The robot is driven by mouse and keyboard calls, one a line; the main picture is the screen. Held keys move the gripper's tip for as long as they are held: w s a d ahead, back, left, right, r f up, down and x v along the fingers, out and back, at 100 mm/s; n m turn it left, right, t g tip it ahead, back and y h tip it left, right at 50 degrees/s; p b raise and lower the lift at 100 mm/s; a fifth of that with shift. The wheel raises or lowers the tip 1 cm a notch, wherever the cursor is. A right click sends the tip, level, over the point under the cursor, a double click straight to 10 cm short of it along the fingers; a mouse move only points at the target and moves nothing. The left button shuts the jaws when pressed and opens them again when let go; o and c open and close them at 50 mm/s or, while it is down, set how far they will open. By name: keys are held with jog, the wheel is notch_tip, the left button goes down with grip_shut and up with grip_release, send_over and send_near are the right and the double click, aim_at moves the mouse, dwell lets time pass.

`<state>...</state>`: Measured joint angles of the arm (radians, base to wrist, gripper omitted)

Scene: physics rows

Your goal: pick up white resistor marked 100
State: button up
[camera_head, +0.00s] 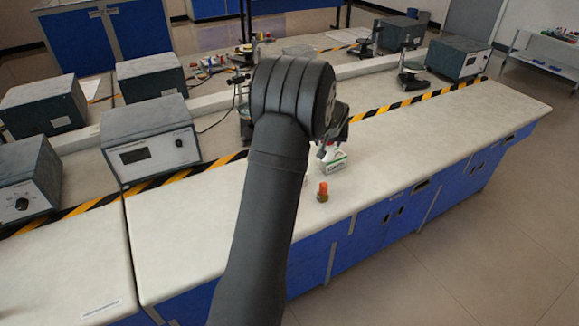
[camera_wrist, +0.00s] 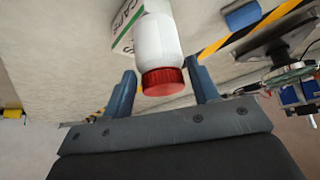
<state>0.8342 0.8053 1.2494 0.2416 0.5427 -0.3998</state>
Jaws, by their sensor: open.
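I cannot make out a white resistor marked 100 in either view. My gripper (camera_wrist: 160,78) is open in the wrist view. A white bottle (camera_wrist: 157,42) with a red cap (camera_wrist: 163,81) appears between its two fingers, with a gap on each side. I cannot tell how far beyond the fingertips the bottle is. A white box (camera_wrist: 124,27) with a green stripe and partly visible lettering is beside the bottle. In the head view the white and green box (camera_head: 337,164) stands on the bench below my gripper (camera_head: 334,142), which my arm partly hides.
A small orange-topped item (camera_head: 322,191) stands near the bench's front edge. A grey instrument box (camera_head: 150,140) is at the left, behind a yellow-black strip (camera_head: 400,103). The pale bench top (camera_head: 440,135) is clear to the right.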

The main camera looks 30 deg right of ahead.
notch_tip(320, 180, up, 11)
jog(key=s+a+f+m+g, duration=0.15)
jog(key=a+m+g, duration=0.55)
jog(key=a, duration=1)
jog(key=d+f, duration=0.1)
jog(key=f, duration=0.4)
jog(key=d+f+m+t, duration=0.1)
jog(key=d+f, duration=0.1)
jog(key=f, duration=0.3)
jog(key=d+f+m+t, duration=0.1)
jog(key=f, duration=0.4)
jog(key=shift+w+d+f+h, duration=0.1)
jog(key=shift+w+d+h, duration=0.15)
jog(key=shift+d+h, duration=0.05)
jog(key=shift+w+x, duration=0.15)
jog(key=shift+x, duration=1.3)
jog(key=shift+w+x, duration=0.1)
jog(key=shift+x, duration=1.4)
jog(key=shift+d, duration=0.15)
jog(key=c, duration=1.1)
